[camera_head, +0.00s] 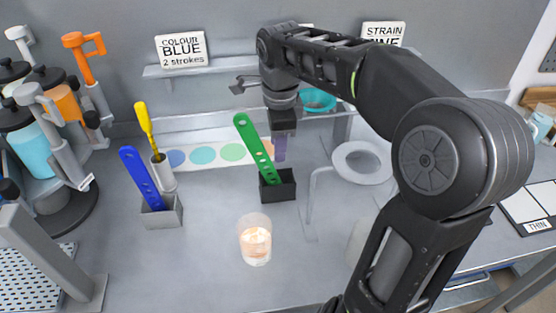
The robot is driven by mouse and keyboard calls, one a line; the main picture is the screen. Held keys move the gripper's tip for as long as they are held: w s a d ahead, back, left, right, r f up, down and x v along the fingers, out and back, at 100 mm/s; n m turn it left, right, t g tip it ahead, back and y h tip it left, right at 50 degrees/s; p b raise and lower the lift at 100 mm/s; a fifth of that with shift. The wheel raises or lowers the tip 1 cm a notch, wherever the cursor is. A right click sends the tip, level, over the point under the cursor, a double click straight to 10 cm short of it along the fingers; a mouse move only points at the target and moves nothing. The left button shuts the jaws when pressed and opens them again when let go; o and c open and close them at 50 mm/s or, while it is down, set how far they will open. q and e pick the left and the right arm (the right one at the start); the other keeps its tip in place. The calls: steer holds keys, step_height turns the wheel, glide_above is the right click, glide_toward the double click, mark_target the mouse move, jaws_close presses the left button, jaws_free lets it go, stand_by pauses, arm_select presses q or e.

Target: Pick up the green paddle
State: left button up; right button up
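The green paddle (251,143) has a row of holes and leans up and to the left out of a small black holder (284,192). My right arm reaches in from the lower right and over the back of the bench. My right gripper (283,130) points down just right of the green paddle, apart from its upper end. A purple piece (280,149) shows directly below the gripper, above the holder. I cannot tell whether the fingers are open or shut. My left gripper is not in view.
A blue paddle (140,177) stands in a grey holder (163,216) and a yellow-handled tool (145,128) in a cup. A clear cup (256,245) stands in front. A white ring stand (346,162) is at right, pump bottles (32,145) at left. The front bench is mostly clear.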

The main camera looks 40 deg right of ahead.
steer(key=shift+f, duration=0.15)
stand_by(0.3)
jaws_close()
steer(key=c, duration=0.7)
jaws_free()
steer(key=o, duration=1.7)
